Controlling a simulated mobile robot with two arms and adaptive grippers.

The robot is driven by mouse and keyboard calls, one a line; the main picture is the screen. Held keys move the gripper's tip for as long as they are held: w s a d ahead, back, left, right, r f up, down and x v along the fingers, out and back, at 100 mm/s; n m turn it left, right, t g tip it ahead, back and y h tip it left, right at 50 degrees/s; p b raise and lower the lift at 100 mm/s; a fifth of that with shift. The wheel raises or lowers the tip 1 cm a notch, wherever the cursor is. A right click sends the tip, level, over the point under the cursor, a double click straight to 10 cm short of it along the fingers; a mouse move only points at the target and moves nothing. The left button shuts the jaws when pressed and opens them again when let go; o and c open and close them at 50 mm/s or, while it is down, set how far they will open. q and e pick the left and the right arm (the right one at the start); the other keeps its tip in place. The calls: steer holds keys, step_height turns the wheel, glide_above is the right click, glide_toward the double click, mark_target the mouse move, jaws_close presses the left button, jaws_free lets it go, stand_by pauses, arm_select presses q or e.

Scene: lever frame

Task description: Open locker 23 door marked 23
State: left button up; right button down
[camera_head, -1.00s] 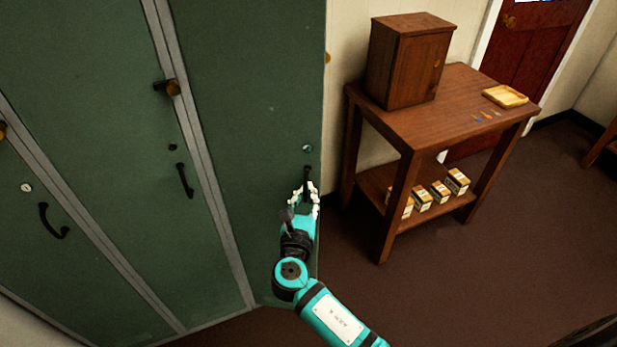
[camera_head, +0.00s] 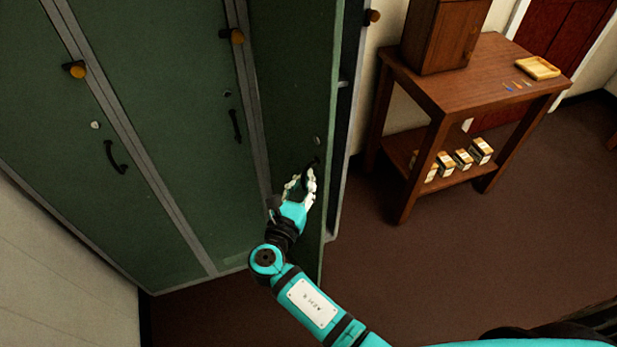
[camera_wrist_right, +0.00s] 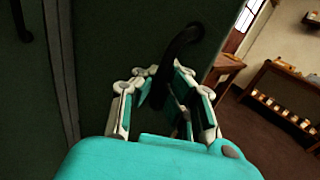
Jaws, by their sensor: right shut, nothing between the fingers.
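The rightmost green locker door (camera_head: 290,90) stands ajar, with a gap along its right edge. It carries a black handle (camera_head: 311,166) and a small round lock above it. No number is readable on any door. My right gripper (camera_head: 302,178) is at this handle, in front of the door. Exact contact with the handle cannot be told. My left gripper is out of view.
Other green locker doors, a middle one (camera_head: 190,120) and a left one (camera_head: 70,150), are closed. A wooden table (camera_head: 450,90) with a cabinet (camera_head: 440,35), a tray (camera_head: 538,67) and small boxes stands to the right. Brown floor lies clear before it.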

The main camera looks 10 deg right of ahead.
steer(key=shift+s+a+f, duration=0.15)
steer(key=shift+f, duration=0.05)
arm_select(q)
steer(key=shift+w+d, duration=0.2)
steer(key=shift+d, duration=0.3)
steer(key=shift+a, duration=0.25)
arm_select(e)
steer(key=c, duration=2.1)
jaws_free()
steer(key=o, duration=0.7)
steer(key=shift+s+r, duration=0.1)
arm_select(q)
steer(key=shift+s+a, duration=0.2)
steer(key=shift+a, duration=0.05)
